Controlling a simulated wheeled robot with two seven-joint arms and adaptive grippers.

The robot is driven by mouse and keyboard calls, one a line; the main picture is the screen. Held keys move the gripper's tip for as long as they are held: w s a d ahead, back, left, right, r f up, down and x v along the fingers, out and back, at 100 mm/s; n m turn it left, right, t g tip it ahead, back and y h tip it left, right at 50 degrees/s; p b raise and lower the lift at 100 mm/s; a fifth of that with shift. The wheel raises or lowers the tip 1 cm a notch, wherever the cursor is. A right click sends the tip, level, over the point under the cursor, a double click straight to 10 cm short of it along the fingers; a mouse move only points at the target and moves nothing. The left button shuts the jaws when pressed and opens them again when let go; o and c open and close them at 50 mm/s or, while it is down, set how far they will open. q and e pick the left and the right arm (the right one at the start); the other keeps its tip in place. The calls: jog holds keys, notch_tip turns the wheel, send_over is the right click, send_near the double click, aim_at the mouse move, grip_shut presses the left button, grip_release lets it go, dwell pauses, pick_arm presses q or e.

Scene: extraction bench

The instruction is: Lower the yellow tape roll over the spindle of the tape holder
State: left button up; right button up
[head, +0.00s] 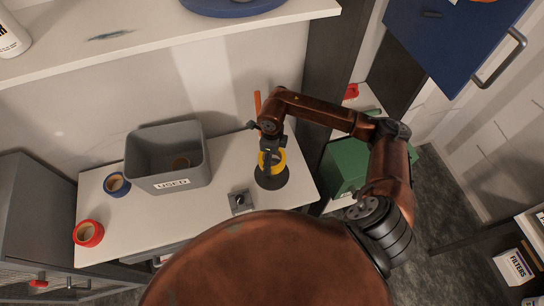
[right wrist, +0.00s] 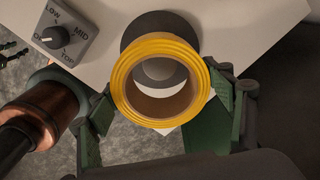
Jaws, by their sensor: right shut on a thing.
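The yellow tape roll (head: 279,158) is in my right gripper (head: 268,153), above the dark round base of the tape holder (head: 272,181) at the right of the bench. In the right wrist view the roll (right wrist: 121,84) sits between the two fingers, which grip it from its sides. The holder's dark disc (right wrist: 160,22) shows behind the roll. A pale grey round part shows through the roll's hole; I cannot tell for sure whether it is the spindle top. The gap between roll and holder is hard to judge. My left gripper is not in view.
A grey box with a knob (head: 240,201) stands close left of the holder. A grey bin marked USED (head: 168,184), a blue tape roll (head: 117,185) and a red tape roll (head: 88,233) are further left. A shelf (head: 150,38) overhangs behind. A green crate (head: 345,160) is at right.

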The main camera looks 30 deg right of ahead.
aim_at(272, 164)
notch_tip(272, 164, down, 2)
jog(key=shift+f+b, duration=0.1)
jog(key=shift+b, duration=0.35)
jog(key=shift+f+b, duration=1.05)
jog(key=shift+f, duration=0.2)
jog(key=o, duration=1.3)
jog(key=shift+r, duration=0.1)
notch_tip(272, 164, up, 9)
jog(key=p, duration=0.4)
